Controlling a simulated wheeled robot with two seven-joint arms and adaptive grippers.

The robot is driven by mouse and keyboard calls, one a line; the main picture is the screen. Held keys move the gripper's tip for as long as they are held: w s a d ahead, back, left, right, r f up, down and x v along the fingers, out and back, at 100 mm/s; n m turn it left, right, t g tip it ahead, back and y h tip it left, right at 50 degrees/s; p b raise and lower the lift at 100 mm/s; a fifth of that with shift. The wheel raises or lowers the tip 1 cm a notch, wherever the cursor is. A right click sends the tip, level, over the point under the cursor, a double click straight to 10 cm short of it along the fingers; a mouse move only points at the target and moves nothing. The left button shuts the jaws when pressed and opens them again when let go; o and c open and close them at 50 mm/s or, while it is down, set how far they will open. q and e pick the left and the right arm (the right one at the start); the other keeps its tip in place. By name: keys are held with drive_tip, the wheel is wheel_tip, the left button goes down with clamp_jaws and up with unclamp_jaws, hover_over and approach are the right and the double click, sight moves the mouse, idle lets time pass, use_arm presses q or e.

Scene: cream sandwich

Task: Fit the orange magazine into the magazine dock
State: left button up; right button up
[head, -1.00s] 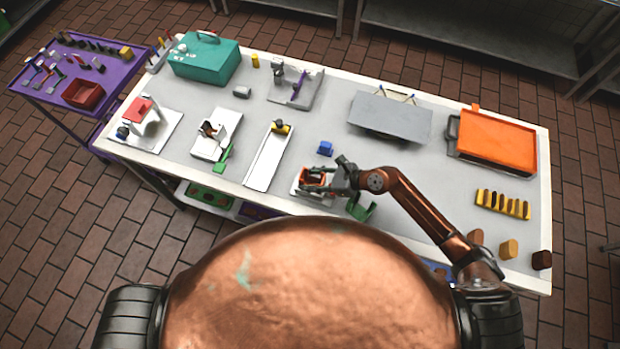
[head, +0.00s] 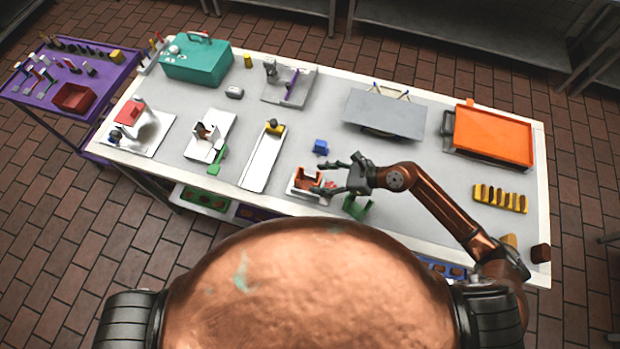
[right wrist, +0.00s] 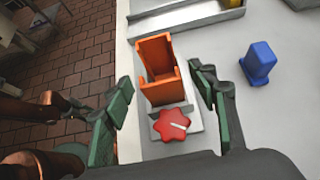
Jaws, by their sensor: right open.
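The orange magazine (head: 307,179) is an open-topped box on the grey-white dock (head: 297,190) near the table's front edge. In the right wrist view, the magazine (right wrist: 160,72) stands upright at the dock (right wrist: 192,114), behind a red star-shaped knob (right wrist: 172,125). I cannot tell how deeply it sits. My right gripper (head: 324,178) is open and empty, just right of the magazine, its fingers pointing towards it. In the right wrist view, its green-padded fingers (right wrist: 160,85) are spread to either side, apart from the magazine. A dark gripper (right wrist: 78,108), apparently my left, shows at that view's left; its jaws are unclear.
A blue block (head: 321,147) stands behind the dock. A green holder (head: 357,207) is close under my right wrist. A white tray (head: 262,165) lies to the left, and a grey raised plate (head: 385,115) stands behind.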

drive_tip(key=shift+b+v, duration=0.4)
drive_tip(key=shift+v, duration=2.35)
drive_tip(key=shift+s, duration=0.1)
